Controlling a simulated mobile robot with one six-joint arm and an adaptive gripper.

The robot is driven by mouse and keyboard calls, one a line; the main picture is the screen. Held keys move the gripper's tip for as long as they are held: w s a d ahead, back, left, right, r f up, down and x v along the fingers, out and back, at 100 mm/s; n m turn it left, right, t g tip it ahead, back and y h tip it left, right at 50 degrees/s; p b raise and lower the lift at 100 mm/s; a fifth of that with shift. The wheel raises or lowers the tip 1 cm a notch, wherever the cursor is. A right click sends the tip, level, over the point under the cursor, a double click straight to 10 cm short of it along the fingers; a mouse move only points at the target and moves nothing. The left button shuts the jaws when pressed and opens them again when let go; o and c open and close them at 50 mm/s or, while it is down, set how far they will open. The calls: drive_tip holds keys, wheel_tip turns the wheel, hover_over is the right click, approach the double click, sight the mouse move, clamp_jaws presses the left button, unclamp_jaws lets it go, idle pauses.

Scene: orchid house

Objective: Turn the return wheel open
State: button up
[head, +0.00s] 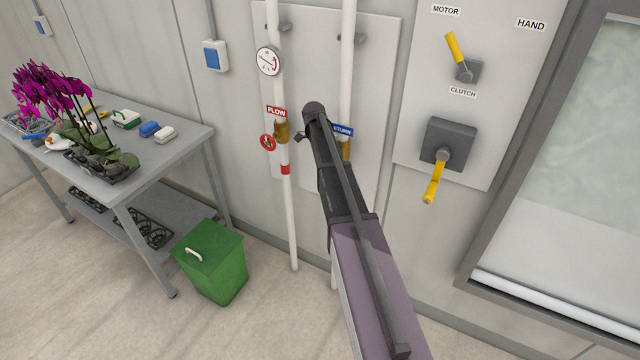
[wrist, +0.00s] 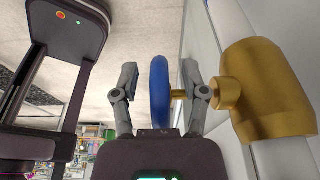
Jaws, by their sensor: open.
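The return wheel (wrist: 160,92) is blue and seen edge-on in the wrist view. A short brass stem joins it to the brass valve body (wrist: 268,90) on the white pipe. My gripper (wrist: 160,74) is open, with one finger on each side of the wheel. Gaps show between the wheel and both fingers; the right finger is on the stem side. In the head view my arm hides the wheel and my gripper; part of the blue RETURN label (head: 343,131) and the brass valve (head: 346,150) show beside it.
The flow pipe with its red wheel (head: 267,142) and a round gauge (head: 269,61) stands just left. A panel with a yellow clutch lever (head: 455,47) and yellow crank (head: 434,182) is right. A green bin (head: 212,262) and an orchid bench (head: 180,148) stand left.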

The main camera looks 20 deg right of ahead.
drive_tip(key=shift+r+t+y, duration=0.1)
drive_tip(key=shift+t+y, duration=0.2)
